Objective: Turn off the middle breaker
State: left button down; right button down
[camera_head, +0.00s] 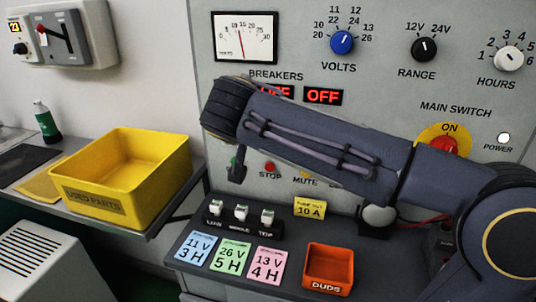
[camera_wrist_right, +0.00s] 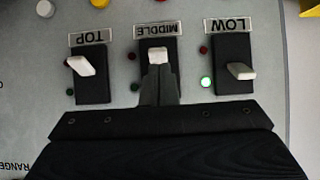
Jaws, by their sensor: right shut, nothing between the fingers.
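The breaker panel's three switches show upside down in the right wrist view. The middle breaker (camera_wrist_right: 158,54) has a black body and a white lever. The top breaker (camera_wrist_right: 81,66) is left of it and the low breaker (camera_wrist_right: 240,71) is right. My right gripper (camera_wrist_right: 158,82) is shut and empty, its fingertips right at the middle lever; I cannot tell whether they touch it. In the head view my right gripper (camera_head: 237,170) hangs in front of the panel, and my arm hides the breakers. My left gripper is not in view.
A green lamp (camera_wrist_right: 206,81) glows beside the low breaker; the middle and top lamps look dark. Red OFF displays (camera_head: 323,96) show under BREAKERS, one partly covered by my arm. A yellow bin (camera_head: 90,200), small toggles (camera_head: 240,212) and an orange duds tray (camera_head: 328,270) stand below.

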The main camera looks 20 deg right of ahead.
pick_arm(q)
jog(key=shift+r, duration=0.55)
pick_arm(e)
jog(key=shift+d+r, duration=0.1)
jog(key=shift+r, duration=0.2)
jog(key=shift+w, duration=0.15)
pick_arm(q)
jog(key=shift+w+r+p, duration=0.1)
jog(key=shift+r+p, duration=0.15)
jog(key=shift+p, duration=0.15)
pick_arm(e)
jog(key=shift+w+d+r, duration=0.3)
jog(key=shift+w+d, duration=0.1)
jog(key=shift+w, duration=0.1)
